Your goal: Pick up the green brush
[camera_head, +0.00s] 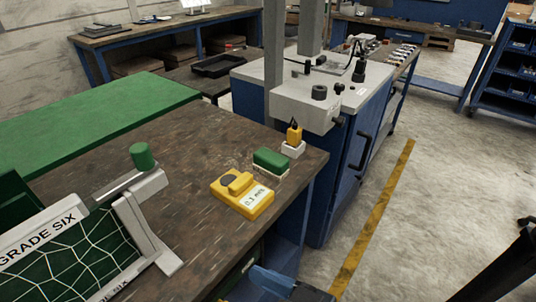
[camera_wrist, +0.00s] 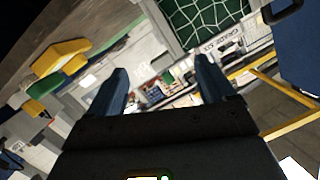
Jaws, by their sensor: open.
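The green brush (camera_head: 271,159), a green block with a pale underside, lies near the right edge of the brown worktable (camera_head: 95,170) in the head view. In the wrist view a green block (camera_wrist: 43,88) that looks like it shows at the left, beside a yellow device. My gripper (camera_wrist: 160,66) is open, with two blue fingers apart and nothing between them. In the head view a blue part of my gripper (camera_head: 272,281) shows at the bottom edge, nearer the camera than the brush and apart from it.
A yellow device (camera_head: 243,193) labelled 0.3 mm lies just in front of the brush. A small yellow item in a white holder (camera_head: 293,146) stands just behind it. A "GRADE SIX" panel (camera_head: 60,245) stands at left. A blue cabinet (camera_head: 345,165) adjoins at right; the table's middle is clear.

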